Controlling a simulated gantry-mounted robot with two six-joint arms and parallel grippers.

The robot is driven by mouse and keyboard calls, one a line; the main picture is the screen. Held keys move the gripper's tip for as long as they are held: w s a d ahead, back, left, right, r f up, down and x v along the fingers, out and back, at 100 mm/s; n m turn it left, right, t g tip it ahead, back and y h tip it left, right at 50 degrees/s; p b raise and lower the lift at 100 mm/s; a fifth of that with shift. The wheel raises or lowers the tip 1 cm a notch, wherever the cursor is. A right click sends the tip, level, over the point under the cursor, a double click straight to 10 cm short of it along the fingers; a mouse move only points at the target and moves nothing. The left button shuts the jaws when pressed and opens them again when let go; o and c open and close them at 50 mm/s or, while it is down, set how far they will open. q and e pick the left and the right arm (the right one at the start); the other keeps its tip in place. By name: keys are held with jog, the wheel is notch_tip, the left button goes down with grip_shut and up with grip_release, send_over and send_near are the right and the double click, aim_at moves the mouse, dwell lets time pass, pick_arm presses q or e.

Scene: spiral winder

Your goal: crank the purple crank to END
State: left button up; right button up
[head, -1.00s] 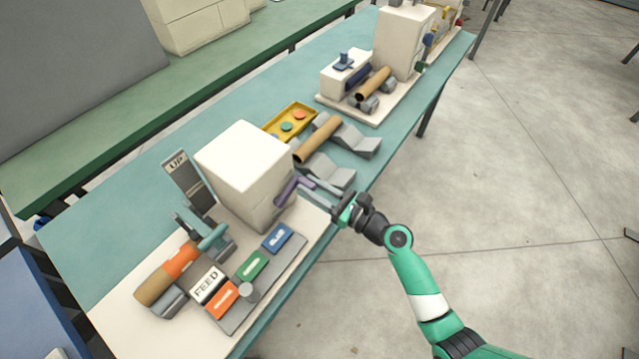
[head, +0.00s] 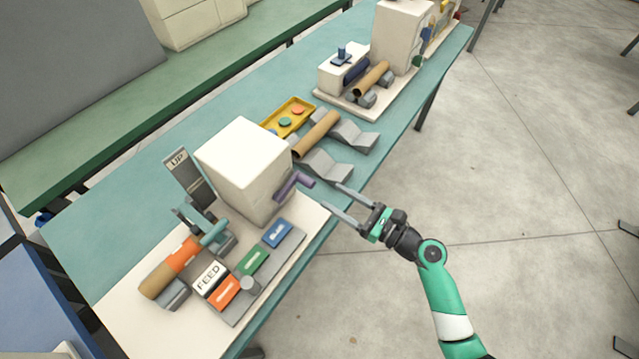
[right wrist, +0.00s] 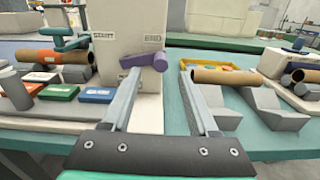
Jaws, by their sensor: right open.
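The purple crank (head: 293,185) is on the right side of the white box (head: 243,165). In the right wrist view the crank (right wrist: 143,58) lies roughly level, below the END label (right wrist: 153,38) and right of the START label (right wrist: 103,35). Its knob end points right. My right gripper (head: 331,196) is open and empty, its fingertips a short gap to the right of the crank in the head view. In the right wrist view the crank shows beyond the fingertips (right wrist: 160,72), partly behind the left finger. My left gripper is not in view.
Blue, green and orange blocks and a FEED block (head: 210,282) lie on the board in front. The floor right of the table is clear.

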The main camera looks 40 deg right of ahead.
jog(key=s, duration=0.3)
jog(key=shift+s+d, duration=0.15)
jog(key=shift+d, duration=0.15)
jog(key=shift+a, duration=0.1)
